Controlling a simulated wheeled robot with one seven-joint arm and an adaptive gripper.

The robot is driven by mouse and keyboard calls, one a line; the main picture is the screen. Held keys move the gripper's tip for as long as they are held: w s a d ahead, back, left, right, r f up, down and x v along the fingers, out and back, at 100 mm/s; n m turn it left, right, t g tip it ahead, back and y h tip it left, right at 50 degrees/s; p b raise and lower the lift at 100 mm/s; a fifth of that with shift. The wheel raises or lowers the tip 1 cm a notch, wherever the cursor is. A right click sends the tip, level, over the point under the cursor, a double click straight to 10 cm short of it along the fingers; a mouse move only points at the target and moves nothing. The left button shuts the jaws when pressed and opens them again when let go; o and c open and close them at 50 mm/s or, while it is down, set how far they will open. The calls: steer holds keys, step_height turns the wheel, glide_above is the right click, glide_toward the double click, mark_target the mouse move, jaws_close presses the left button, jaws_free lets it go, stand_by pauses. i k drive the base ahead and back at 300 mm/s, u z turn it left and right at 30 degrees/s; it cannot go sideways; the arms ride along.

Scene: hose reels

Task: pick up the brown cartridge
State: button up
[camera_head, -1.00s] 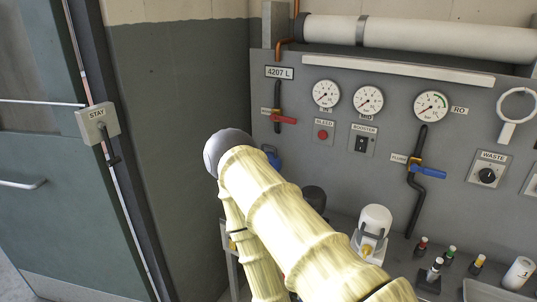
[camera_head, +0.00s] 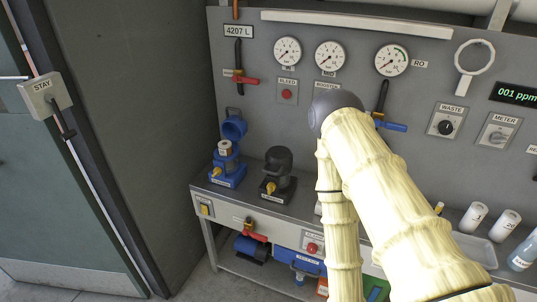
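A small cartridge (camera_head: 225,148) with a pale side and a brownish top sticks up from the open blue housing (camera_head: 228,173) at the left end of the bench. It looks like the brown cartridge, but it is too small to be sure. The housing's blue cap (camera_head: 234,127) is swung up behind it. My arm's pale sleeved links cover the middle and right of the bench. My gripper is not visible, so its opening and anything in it are hidden.
A black housing (camera_head: 278,172) stands beside the blue one. White cylinders (camera_head: 473,217) and a tray (camera_head: 473,250) are at the right. The grey panel (camera_head: 330,95) with gauges and valve handles rises behind. Blue and red items sit under the bench (camera_head: 235,203).

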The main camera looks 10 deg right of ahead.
mark_target(225, 147)
steer(key=z, duration=0.15)
steer(key=k, duration=1.05)
steer(key=u, duration=1.2)
steer(key=i, duration=1.4)
steer(key=z, duration=0.8)
steer(key=i, duration=0.25)
steer(key=z, duration=0.2)
